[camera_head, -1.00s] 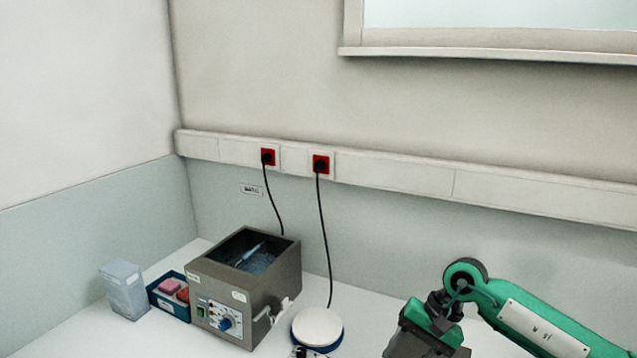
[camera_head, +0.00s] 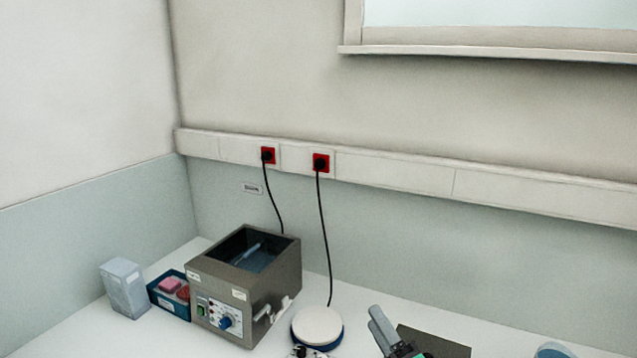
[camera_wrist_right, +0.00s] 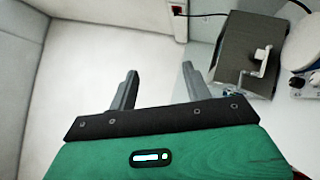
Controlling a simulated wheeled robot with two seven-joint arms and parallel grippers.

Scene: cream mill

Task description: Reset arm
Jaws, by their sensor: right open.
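My right gripper (camera_head: 385,330) shows at the bottom of the head view, with grey fingers and a bit of green body cut off by the lower edge. In the right wrist view, my right gripper (camera_wrist_right: 160,82) has its two fingers spread with nothing between them. Beyond the fingers there is pale wall and bench surface. In that view the grey water bath (camera_wrist_right: 240,50) is to the right of the fingers, apart from them. My left gripper is in neither view.
The water bath (camera_head: 272,283) stands on the white bench. Left of it are a blue tray (camera_head: 168,303) and a pale box (camera_head: 124,289). A round white-topped device (camera_head: 318,326) stands on its right. A dark flat-looking thing (camera_head: 435,342) lies beside my gripper. A blue item (camera_head: 552,350) is at bottom right.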

